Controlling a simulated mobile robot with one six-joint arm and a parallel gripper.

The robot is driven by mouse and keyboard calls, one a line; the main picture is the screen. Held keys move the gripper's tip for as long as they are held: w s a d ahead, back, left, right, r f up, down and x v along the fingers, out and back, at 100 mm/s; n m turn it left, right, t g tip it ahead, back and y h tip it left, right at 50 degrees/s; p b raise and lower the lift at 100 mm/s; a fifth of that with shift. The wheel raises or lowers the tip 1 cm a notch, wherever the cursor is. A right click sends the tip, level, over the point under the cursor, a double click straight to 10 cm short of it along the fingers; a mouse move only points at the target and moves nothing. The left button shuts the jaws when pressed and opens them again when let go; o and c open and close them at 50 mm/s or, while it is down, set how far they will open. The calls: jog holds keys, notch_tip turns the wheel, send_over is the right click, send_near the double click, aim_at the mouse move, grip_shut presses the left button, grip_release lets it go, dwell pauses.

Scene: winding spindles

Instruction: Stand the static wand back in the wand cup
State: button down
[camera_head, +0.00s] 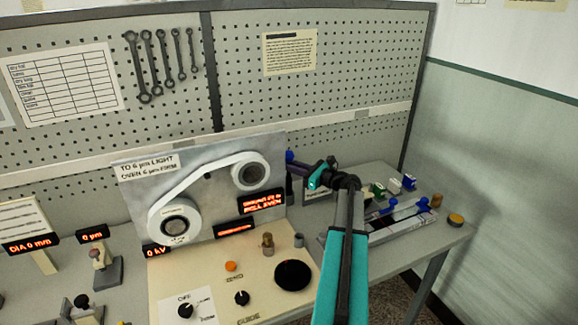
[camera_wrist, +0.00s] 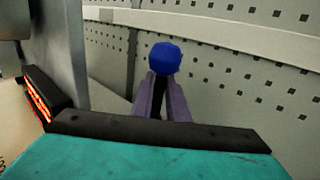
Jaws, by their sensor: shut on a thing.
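My gripper (camera_head: 293,164) reaches left at the right edge of the upright reel panel. Its purple fingers also show in the wrist view (camera_wrist: 165,98), shut on the static wand. The wand's rounded blue end (camera_wrist: 171,60) stands out beyond the fingertips in the wrist view. The same blue end (camera_head: 289,156) shows in the head view, with a dark upright length below it beside the panel edge. The wand's lower end is hard to make out. I cannot pick out the wand cup with certainty in either view.
The reel panel (camera_head: 136,190) with two white reels stands left of my gripper. A cream control panel (camera_head: 220,295) with knobs and a black disc lies in front. A tray (camera_head: 395,222) with blue-handled items is at right. The pegboard (camera_head: 350,80) closes the back.

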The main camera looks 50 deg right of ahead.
jog(key=shift+f, duration=0.4)
jog(key=c, duration=1.7)
grip_release()
jog(key=shift+o, duration=0.3)
jog(key=shift+s+f, duration=0.15)
jog(key=b+v, duration=0.4)
jog(key=v, duration=0.9)
jog(key=shift+s+r, duration=0.25)
jog(key=shift+d, duration=0.15)
